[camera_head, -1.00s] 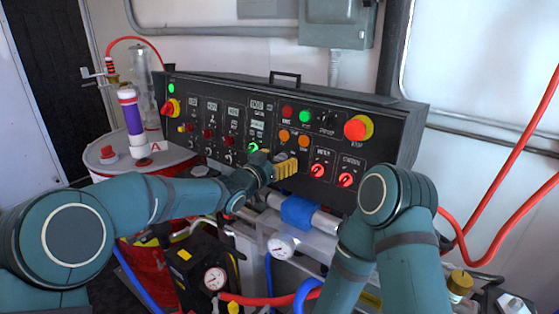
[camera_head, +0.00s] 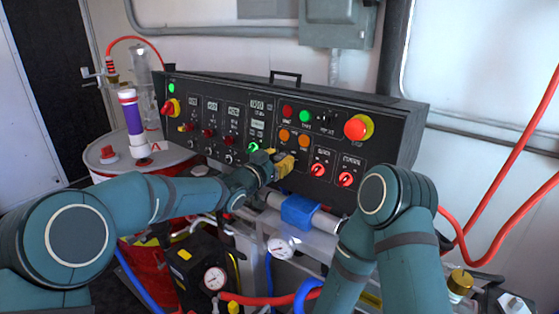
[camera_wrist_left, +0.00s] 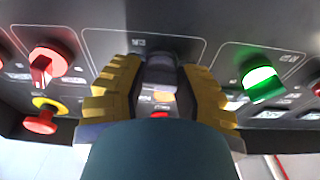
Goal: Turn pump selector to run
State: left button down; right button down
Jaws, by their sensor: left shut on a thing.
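The black control panel (camera_head: 345,125) carries several knobs, lamps and buttons. My left gripper (camera_head: 284,163) is at its lower middle, between the lit green button (camera_head: 253,147) and two red selector knobs. Its yellow fingers also show in the left wrist view (camera_wrist_left: 160,85), one on each side of a dark grey knob (camera_wrist_left: 161,70), and are shut on it. I take this knob as the pump selector. The fingers hide it in the head view, and its label and pointer position are unreadable. Only links of my right arm show; its gripper is out of view.
Red selector knobs (camera_head: 318,169) (camera_head: 346,179) sit to the right of the gripper. A red stop button (camera_head: 357,128) on yellow is above them. A pipe with a blue clamp (camera_head: 299,210) runs close below. A red drum (camera_head: 150,160) stands at left.

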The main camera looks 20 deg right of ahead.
pick_arm(q)
jog(key=m, duration=0.4)
jog(key=shift+r+g, duration=0.1)
jog(key=shift+g, duration=0.3)
jog(key=shift+m+g+h+p, duration=0.35)
jog(key=shift+m+g, duration=0.15)
jog(key=shift+m, duration=2.1)
jog(key=c, duration=0.6)
grip_release()
jog(key=shift+c, duration=0.2)
jog(key=v, duration=1.2)
